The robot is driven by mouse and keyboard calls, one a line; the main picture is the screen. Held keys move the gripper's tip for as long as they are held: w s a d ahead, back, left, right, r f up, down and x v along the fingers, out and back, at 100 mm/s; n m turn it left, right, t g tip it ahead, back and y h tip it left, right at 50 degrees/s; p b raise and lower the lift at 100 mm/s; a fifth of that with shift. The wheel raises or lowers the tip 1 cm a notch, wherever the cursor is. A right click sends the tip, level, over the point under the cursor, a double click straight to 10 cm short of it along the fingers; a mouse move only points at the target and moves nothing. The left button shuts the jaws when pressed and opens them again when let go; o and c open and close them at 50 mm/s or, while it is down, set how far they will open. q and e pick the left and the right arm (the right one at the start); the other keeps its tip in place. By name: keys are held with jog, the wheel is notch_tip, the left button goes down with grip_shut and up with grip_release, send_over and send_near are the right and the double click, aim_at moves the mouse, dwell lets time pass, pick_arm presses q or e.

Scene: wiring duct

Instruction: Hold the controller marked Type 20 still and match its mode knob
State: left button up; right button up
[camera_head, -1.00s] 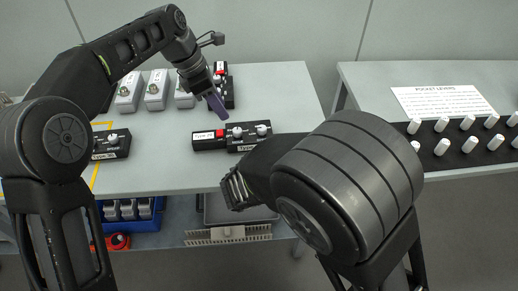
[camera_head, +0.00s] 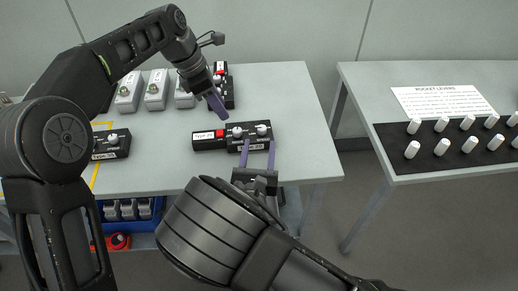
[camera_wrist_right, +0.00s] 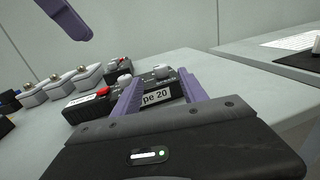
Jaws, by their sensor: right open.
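The black controller (camera_head: 249,128) marked "Type 20" lies near the front of the grey table, with white knobs on top and a red button at its left part. It also shows in the right wrist view (camera_wrist_right: 172,90), where its label reads "pe 20", partly covered. My right gripper (camera_head: 258,148) is open at the controller's front side, its purple fingers apart on either side of the label; contact cannot be told. My left gripper (camera_head: 217,107) points down just behind and left of the controller's knobs, apparently above the table. Its finger gap is not clear.
Another black controller (camera_head: 112,145) sits at the left by yellow tape. One with a red button (camera_head: 228,92) stands behind my left gripper. Several grey boxes (camera_head: 156,90) line the back. A second table (camera_head: 360,90) at the right holds white levers on a black mat.

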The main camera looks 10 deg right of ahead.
aim_at(261, 132)
jog(key=shift+w+d, duration=0.25)
jog(key=shift+w, duration=1)
jog(key=shift+w+d, duration=0.25)
jog(key=shift+w, duration=1.05)
jog(key=shift+w+d, duration=0.25)
jog(key=shift+w, duration=1)
jog(key=shift+c, duration=0.2)
grip_shut()
